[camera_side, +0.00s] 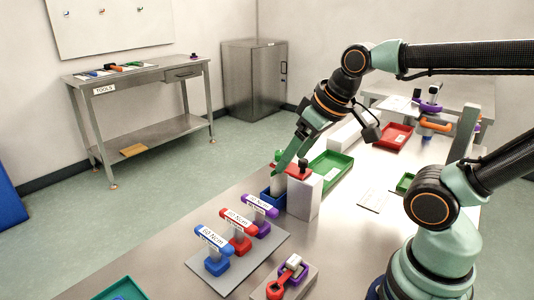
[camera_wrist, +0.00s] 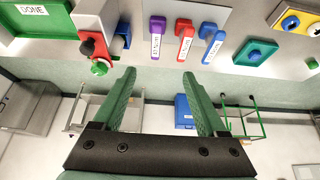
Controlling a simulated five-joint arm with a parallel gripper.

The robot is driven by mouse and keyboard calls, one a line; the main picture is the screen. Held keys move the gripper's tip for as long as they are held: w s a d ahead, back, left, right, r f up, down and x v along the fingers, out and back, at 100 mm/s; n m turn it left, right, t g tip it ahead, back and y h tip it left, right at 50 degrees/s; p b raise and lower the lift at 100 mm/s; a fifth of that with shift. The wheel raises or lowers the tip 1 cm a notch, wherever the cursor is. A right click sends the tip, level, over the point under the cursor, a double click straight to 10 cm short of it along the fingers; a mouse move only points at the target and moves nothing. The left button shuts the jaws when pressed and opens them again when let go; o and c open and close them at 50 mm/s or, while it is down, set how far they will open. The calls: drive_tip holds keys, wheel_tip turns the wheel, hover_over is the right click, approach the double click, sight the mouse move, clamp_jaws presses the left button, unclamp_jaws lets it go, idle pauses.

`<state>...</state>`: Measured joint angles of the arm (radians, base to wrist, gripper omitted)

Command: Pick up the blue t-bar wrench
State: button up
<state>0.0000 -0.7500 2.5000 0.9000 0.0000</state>
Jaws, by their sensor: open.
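The blue t-bar wrench (camera_side: 213,238) stands upright in a blue holder at the near left end of a row on a grey plate, with a white label on its bar. In the wrist view the blue wrench (camera_wrist: 209,33) is the rightmost of the row. A red wrench (camera_side: 239,219) and a purple wrench (camera_side: 261,206) stand beside it. My gripper (camera_wrist: 159,76) is open and empty, apart from all the wrenches. In the side view my gripper (camera_side: 283,163) is beyond the row, near a white box, which partly hides what lies around its fingertips.
The white box (camera_side: 304,196) with a red top stands just right of the purple wrench. A green tray (camera_side: 333,171) and a red tray (camera_side: 393,137) lie farther back. A red tool (camera_side: 280,288) sits on a block in front.

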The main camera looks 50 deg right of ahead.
drive_tip(key=shift+c, duration=0.6)
drive_tip(key=g, duration=0.6)
hover_over(214, 234)
wheel_tip(214, 234, down, 9)
drive_tip(key=shift+d+f, duration=0.1)
wheel_tip(214, 234, down, 7)
drive_tip(key=shift+s+a+f, duration=0.1)
drive_tip(key=shift+a+f, duration=0.05)
drive_tip(key=shift+f, duration=0.75)
drive_tip(key=shift+s+a+f, duration=0.1)
drive_tip(key=shift+a+f, duration=0.05)
drive_tip(key=shift+f, duration=0.7)
drive_tip(key=shift+s+a+f, duration=0.1)
drive_tip(key=shift+a+f, duration=0.05)
drive_tip(key=shift+f, duration=0.75)
